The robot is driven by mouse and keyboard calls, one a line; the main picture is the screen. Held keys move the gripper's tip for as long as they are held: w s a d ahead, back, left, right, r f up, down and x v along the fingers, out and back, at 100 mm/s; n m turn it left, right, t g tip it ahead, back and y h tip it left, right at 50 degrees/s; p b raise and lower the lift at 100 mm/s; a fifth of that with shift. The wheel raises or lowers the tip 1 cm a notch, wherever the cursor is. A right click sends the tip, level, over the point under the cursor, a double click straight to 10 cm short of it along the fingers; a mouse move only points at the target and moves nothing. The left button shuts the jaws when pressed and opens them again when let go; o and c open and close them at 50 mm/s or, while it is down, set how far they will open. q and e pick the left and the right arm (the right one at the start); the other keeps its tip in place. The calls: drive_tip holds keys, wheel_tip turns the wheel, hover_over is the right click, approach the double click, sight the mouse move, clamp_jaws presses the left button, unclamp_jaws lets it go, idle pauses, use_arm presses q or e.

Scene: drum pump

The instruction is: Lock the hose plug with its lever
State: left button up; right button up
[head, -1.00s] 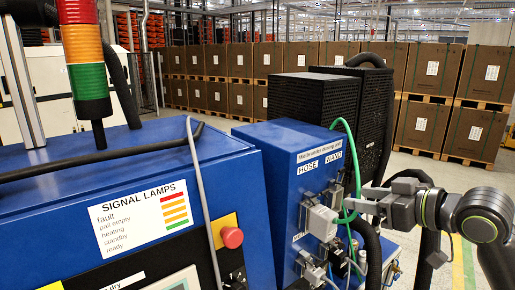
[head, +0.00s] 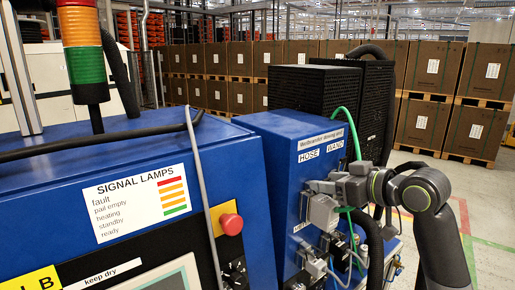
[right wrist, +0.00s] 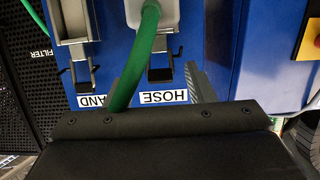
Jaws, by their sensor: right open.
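The grey hose plug (head: 323,212) sits at the HOSE socket on the front of the blue dosing unit (head: 285,145). A green hose (right wrist: 146,25) comes out of it. In the right wrist view, which is upside down, the plug (right wrist: 135,10) is at the top edge. A metal lever (right wrist: 162,73) with a dark tip stands between it and the HOSE label (right wrist: 163,97). My right gripper (head: 316,187) is open, just above the plug and below the label. One grey finger (right wrist: 203,88) shows beside the lever; contact cannot be told. My left gripper is out of view.
The WAND socket with its own lever (right wrist: 80,72) is close beside the HOSE one. The green hose crosses near my gripper. A blue cabinet (head: 110,150) with a red stop button (head: 231,223) stands to the left. Black hoses hang at the right.

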drive_tip(key=c, duration=0.7)
drive_tip(key=shift+s+d+f+t+y+b, duration=0.15)
drive_tip(key=shift+f+t+y+b, duration=0.2)
drive_tip(key=shift+b, duration=0.85)
drive_tip(key=shift+f+t+b, duration=0.2)
drive_tip(key=shift+t+b, duration=0.15)
drive_tip(key=shift+b, duration=0.35)
drive_tip(key=shift+s+y+b, duration=0.1)
drive_tip(key=shift+y+b, duration=0.25)
drive_tip(key=shift+b, duration=0.2)
drive_tip(key=shift+t, duration=0.3)
